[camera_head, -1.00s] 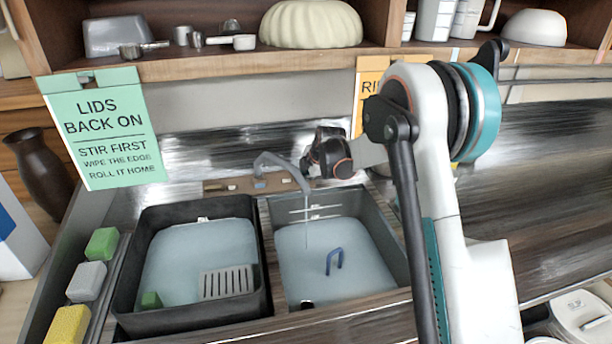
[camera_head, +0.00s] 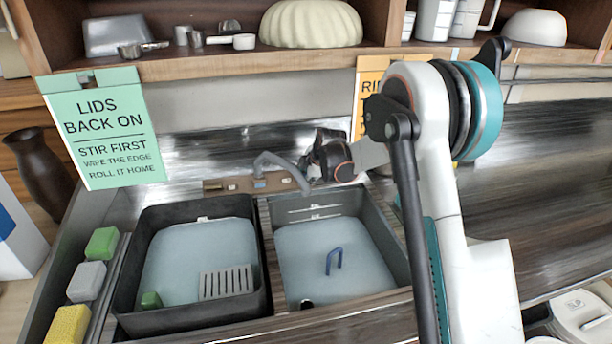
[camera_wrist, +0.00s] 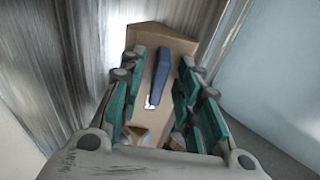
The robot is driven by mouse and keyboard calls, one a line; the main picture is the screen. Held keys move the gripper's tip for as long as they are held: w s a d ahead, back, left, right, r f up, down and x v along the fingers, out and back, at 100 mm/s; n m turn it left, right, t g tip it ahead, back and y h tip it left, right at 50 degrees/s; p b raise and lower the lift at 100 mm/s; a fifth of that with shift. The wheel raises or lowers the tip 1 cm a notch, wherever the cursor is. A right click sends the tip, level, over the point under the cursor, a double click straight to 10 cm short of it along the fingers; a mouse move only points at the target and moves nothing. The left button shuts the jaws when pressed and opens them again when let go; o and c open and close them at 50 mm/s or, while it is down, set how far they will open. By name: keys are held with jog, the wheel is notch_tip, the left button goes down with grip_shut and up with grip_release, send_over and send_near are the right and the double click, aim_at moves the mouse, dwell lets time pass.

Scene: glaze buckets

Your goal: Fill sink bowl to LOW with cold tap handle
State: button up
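The cold tap handle is a dark blue lever (camera_wrist: 160,78) on a tan base plate (camera_wrist: 165,45) in the wrist view. My gripper (camera_wrist: 163,88) is open, with its teal fingers on either side of the lever and gaps showing. In the head view my gripper (camera_head: 330,157) is at the right end of the tap, and the handle there is hidden. The grey tap spout (camera_head: 285,165) hangs over the right sink bowl (camera_head: 385,232). No stream shows from it. Pale water (camera_head: 320,250) lies in the bowl, its back edge close below white marks (camera_head: 314,213).
A dark left basin (camera_head: 262,270) holds pale water, a slotted grey plate (camera_head: 226,282) and a green block (camera_head: 151,300). A blue loop (camera_head: 334,260) is in the right bowl. Sponges (camera_head: 87,281) line the left edge. A shelf (camera_head: 230,68) overhangs behind.

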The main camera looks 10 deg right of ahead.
notch_tip(320, 180, up, 10)
dwell(0.7)
jog(key=f+n, duration=0.1)
jog(key=f, duration=0.2)
jog(key=f+n, duration=0.1)
jog(key=f, duration=0.2)
jog(key=f+n+p, duration=0.1)
jog(key=f, duration=0.1)
jog(key=shift+s+f+g+y, duration=0.3)
jog(key=shift+s+f, duration=0.1)
jog(key=shift+w+a+f, duration=0.15)
jog(key=shift+w+f, duration=0.3)
jog(key=shift+f, duration=0.1)
jog(key=shift+c, duration=0.6)
grip_shut()
